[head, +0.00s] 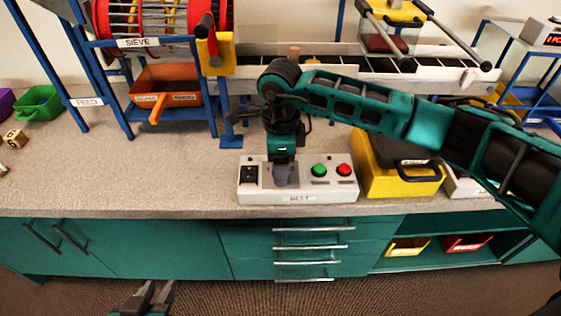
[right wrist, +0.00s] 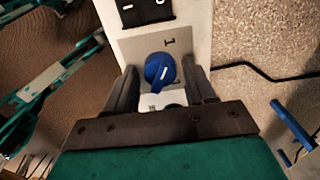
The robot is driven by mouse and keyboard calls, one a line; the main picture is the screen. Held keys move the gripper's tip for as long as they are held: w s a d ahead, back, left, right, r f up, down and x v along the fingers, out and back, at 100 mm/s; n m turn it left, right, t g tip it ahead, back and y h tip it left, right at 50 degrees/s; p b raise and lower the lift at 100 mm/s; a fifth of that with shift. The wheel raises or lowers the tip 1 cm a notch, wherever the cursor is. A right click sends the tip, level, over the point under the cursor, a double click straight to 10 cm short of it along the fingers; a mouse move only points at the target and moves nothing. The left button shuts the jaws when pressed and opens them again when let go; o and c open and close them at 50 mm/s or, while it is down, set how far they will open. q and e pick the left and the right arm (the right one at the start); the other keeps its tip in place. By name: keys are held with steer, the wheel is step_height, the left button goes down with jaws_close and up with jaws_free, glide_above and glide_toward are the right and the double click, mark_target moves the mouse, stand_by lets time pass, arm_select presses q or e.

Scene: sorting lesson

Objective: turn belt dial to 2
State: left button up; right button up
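The belt control box (head: 250,197), a pale box labelled BELT, stands at the counter's front edge. Its blue dial (right wrist: 158,74) shows in the right wrist view, with a white line slanting toward the upper right and a mark like a 1 printed nearby. The other markings are partly hidden or too small to read. My right gripper (right wrist: 160,85) is open, with one finger on each side of the dial and gaps showing between. In the head view it hides most of the dial. My left gripper (head: 158,290) is low in front of the cabinets, open and empty.
The box also carries a black switch (head: 250,174), a green button (head: 319,170) and a red button (head: 344,169). A yellow case (head: 385,182) stands close to its right. An orange tray (head: 166,92) is behind on the left.

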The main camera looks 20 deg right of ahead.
steer(key=c, duration=0.8)
steer(key=shift+m, duration=0.4)
steer(key=m, duration=0.3)
steer(key=shift+r+m+p, duration=0.1)
steer(key=shift+m+p, duration=0.25)
steer(key=shift+m, duration=0.05)
steer(key=m+p, duration=0.1)
steer(key=m, duration=0.4)
steer(key=shift+m, duration=0.8)
arm_select(q)
steer(key=shift+a+r, duration=0.2)
steer(key=shift+r, duration=0.5)
arm_select(e)
steer(key=shift+m, duration=0.3)
arm_select(q)
steer(key=shift+s+f+p, duration=0.1)
steer(key=shift+s+p, duration=0.15)
steer(key=shift+p, duration=0.05)
